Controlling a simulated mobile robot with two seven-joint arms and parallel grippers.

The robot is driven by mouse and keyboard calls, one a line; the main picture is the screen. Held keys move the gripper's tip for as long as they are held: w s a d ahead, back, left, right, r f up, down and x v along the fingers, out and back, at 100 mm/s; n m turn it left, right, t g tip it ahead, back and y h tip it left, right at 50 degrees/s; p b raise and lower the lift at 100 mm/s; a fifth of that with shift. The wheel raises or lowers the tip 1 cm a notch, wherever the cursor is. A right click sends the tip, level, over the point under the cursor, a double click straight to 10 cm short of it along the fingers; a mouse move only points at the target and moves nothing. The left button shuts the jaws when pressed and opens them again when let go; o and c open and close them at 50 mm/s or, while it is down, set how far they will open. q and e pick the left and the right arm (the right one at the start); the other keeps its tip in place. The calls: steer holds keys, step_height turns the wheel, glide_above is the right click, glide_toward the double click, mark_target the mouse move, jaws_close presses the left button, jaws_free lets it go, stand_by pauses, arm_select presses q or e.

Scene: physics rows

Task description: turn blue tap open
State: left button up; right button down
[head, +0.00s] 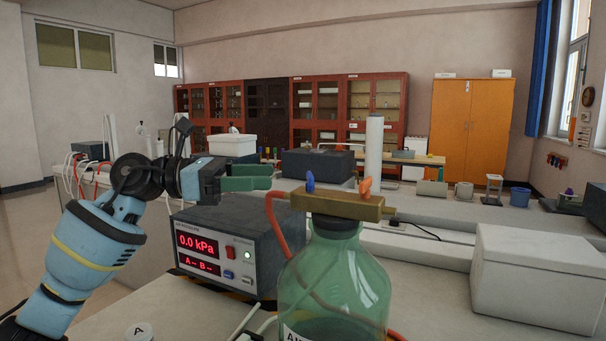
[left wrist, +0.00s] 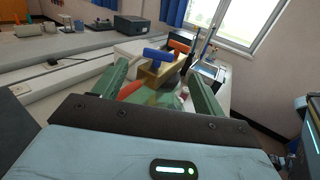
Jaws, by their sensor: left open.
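The blue tap (head: 310,181) stands on the left part of a brass block (head: 338,204) on top of a green glass bottle (head: 335,275). An orange tap (head: 365,187) stands on the block's right part. My left gripper (head: 250,177) is left of the blue tap and apart from it, with green fingers. In the left wrist view, the blue tap (left wrist: 158,55) shows beyond and between the open, empty fingers (left wrist: 163,85), with the orange tap (left wrist: 179,46) behind it. My right gripper is not in view.
A gauge box (head: 228,243) reading 0.0 kPa stands left of the bottle, below my left gripper. A red hose (head: 275,225) runs to the brass block. A white lidded box (head: 538,275) stands at the right.

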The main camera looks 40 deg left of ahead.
mark_target(300, 190)
arm_select(q)
steer(key=p+x, duration=0.1)
steer(key=x, duration=0.5)
steer(key=shift+w+d+p, duration=0.2)
steer(key=shift+w+p, duration=0.05)
steer(key=shift+p, duration=0.15)
steer(key=shift+w+d+f, duration=0.1)
steer(key=shift+w+d, duration=0.25)
steer(key=c, duration=1)
